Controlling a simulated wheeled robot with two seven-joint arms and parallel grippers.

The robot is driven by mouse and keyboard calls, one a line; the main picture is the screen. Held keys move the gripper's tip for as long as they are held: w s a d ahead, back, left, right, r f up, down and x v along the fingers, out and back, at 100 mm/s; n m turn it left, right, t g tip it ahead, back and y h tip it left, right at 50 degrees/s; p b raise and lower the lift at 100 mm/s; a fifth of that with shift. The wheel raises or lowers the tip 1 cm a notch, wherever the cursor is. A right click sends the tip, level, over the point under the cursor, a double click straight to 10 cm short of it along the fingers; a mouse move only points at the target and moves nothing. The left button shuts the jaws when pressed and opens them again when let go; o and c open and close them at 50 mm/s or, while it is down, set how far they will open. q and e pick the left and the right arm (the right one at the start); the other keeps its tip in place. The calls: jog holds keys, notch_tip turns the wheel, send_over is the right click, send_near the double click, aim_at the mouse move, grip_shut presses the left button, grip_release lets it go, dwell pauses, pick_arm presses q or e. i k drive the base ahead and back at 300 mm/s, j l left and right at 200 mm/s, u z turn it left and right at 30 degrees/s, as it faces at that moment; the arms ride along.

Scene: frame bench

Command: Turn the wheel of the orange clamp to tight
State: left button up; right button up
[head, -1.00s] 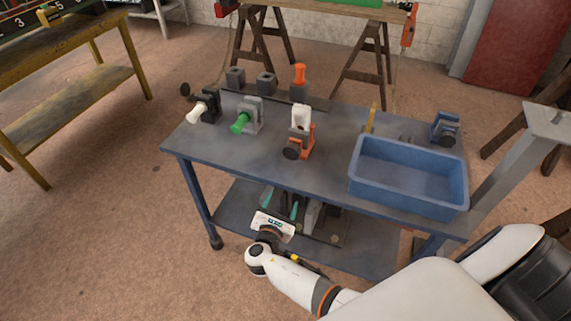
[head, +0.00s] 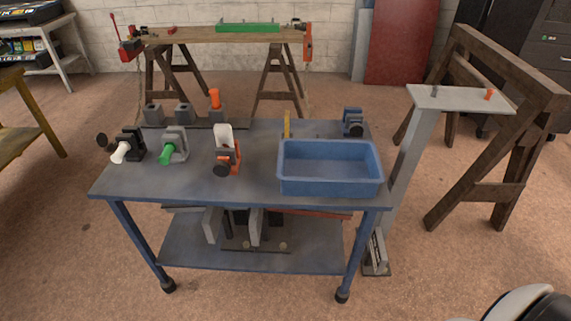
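The orange clamp (head: 233,153) stands on the blue-grey bench (head: 200,182), left of the blue bin. A dark round wheel (head: 223,170) is on its near side, facing me. A white block (head: 223,134) stands upright at the clamp; I cannot tell how firmly it is held. The wheel's setting cannot be read at this size. Neither of my grippers is in view. Only a white and dark part of my own body shows at the bottom right corner.
A blue bin (head: 330,190) stands right of the clamp. A black clamp (head: 132,143) with a white piece and a grey clamp (head: 175,140) with a green piece stand left. A blue clamp (head: 353,121) is at the back right. A grey post-mounted plate (head: 460,99) rises beyond the bench's right end.

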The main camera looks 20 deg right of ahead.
aim_at(221, 169)
jog(key=i+j+z, duration=0.15)
jog(key=z, duration=0.3)
jog(key=i+j+z, duration=0.15)
jog(key=j+z, duration=0.6)
jog(key=z, duration=0.15)
jog(key=j+z, duration=0.5)
jog(key=i+l, duration=0.05)
jog(key=l, duration=0.05)
